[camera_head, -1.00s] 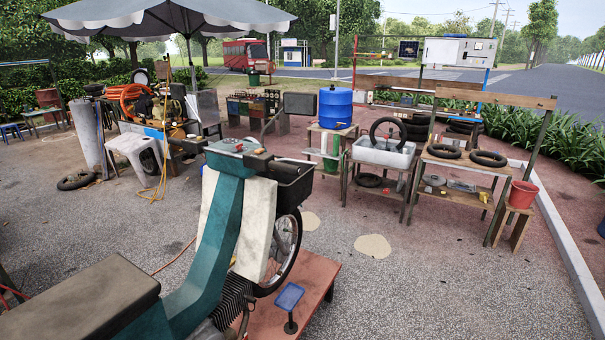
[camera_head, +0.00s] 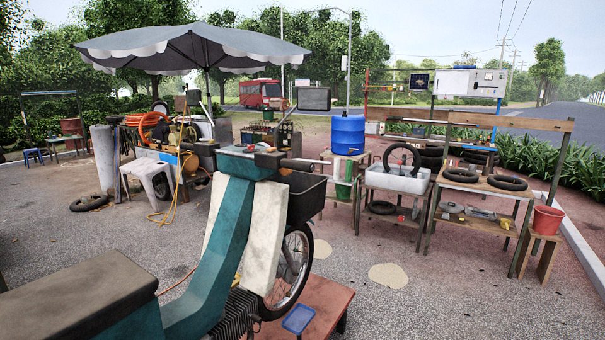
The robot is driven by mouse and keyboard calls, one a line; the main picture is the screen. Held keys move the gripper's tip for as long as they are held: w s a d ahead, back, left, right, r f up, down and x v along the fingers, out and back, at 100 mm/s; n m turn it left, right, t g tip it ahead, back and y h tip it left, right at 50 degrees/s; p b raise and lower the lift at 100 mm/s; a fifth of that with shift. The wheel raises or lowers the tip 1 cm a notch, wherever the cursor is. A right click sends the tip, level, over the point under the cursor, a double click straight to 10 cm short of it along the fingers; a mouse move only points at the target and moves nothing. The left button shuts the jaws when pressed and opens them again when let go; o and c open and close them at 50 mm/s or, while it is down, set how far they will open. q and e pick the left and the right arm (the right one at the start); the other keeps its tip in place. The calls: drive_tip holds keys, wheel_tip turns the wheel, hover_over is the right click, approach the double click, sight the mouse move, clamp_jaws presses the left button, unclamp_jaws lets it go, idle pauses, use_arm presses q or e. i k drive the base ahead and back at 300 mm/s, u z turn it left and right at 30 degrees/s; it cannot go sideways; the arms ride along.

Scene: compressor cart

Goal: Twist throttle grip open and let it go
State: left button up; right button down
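A teal and white motorbike (camera_head: 228,225) stands in the foreground, its dark seat at the lower left and its front wheel (camera_head: 290,265) at the right. Its handlebar (camera_head: 262,158) is at the top of the teal front column. A bar end that looks like the throttle grip (camera_head: 302,165) sticks out to the right, above the dark front basket (camera_head: 306,196). It is small, and its twist cannot be told. Neither of my grippers shows in this view.
A red platform (camera_head: 325,298) lies under the bike, with a small blue pad (camera_head: 298,319) at its edge. A mirror (camera_head: 314,98) rises above the handlebar. Workbenches with tires and a blue barrel (camera_head: 348,134) stand behind. Open paving (camera_head: 450,300) lies to the right.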

sight(289, 164)
drive_tip(key=k, duration=1.25)
drive_tip(key=z, duration=0.5)
drive_tip(key=i, duration=0.55)
drive_tip(key=z, duration=0.7)
drive_tip(key=i, duration=1.6)
drive_tip(key=u, duration=0.75)
